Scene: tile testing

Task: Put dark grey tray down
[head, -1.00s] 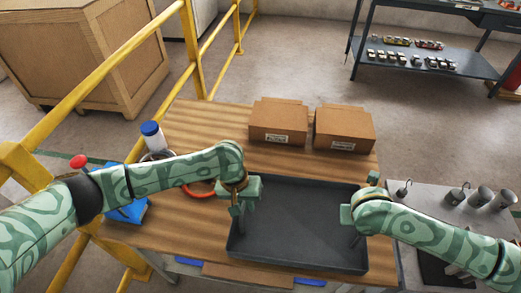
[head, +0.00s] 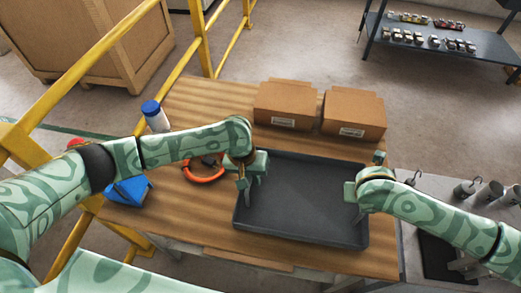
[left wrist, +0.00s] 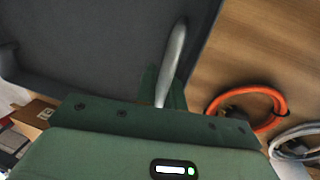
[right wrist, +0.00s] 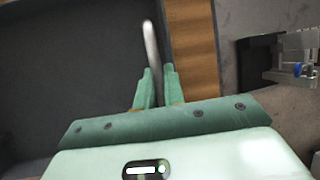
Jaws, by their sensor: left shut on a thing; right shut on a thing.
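The dark grey tray (head: 300,200) is empty and lies level at the right part of the wooden table (head: 190,225); I cannot tell whether it touches the wood. My left gripper (head: 246,188) is shut on the tray's left side, at a metal handle (left wrist: 172,62). My right gripper (head: 354,207) is shut on the tray's right side, at another handle (right wrist: 151,45). The tray's floor also shows in the left wrist view (left wrist: 90,40) and the right wrist view (right wrist: 70,70).
Two cardboard boxes (head: 284,104) (head: 353,114) stand just behind the tray. A grey bench with metal weights (head: 487,193) adjoins on the right. Yellow railing (head: 203,45) runs behind left.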

